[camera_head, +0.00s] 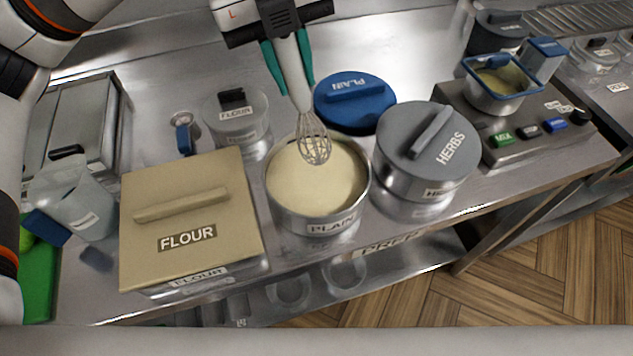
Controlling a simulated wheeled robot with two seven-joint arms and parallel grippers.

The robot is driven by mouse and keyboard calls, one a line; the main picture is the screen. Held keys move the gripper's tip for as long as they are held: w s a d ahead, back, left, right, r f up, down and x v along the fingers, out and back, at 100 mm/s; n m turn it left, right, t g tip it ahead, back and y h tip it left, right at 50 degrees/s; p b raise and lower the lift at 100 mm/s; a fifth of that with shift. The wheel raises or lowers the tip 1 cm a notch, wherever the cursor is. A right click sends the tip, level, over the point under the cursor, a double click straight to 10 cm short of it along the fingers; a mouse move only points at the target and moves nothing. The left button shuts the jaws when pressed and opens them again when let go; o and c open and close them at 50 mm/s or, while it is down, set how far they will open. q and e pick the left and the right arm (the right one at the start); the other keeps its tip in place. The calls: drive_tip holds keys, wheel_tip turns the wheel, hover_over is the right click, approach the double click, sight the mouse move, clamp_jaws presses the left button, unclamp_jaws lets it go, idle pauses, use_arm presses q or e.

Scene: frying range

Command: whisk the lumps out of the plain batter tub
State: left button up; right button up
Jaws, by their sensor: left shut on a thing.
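The plain batter tub (318,226) is a round metal tub labelled PLAIN near the counter's front edge. It is open and full of smooth-looking pale batter (318,185); I see no clear lumps. My left gripper (288,62), marked L with green fingers, is shut on the whisk (293,80). The whisk is tilted a little, its wire head pointing down over the far half of the batter. I cannot tell whether the wires touch or dip into the batter. The blue PLAIN lid (355,101) lies behind the tub. My right gripper is not in view.
A tan-lidded FLOUR bin (190,215) stands left of the tub, and a grey-lidded HERBS tub (428,148) close on its right. A small FLOUR container (237,115) is behind. A mixer unit with buttons (525,128) holds a blue-rimmed container (498,90) at right.

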use_arm(q)
drive_tip(key=shift+r, duration=0.1)
drive_tip(key=shift+r+p, duration=1.6)
drive_tip(key=shift+r, duration=0.85)
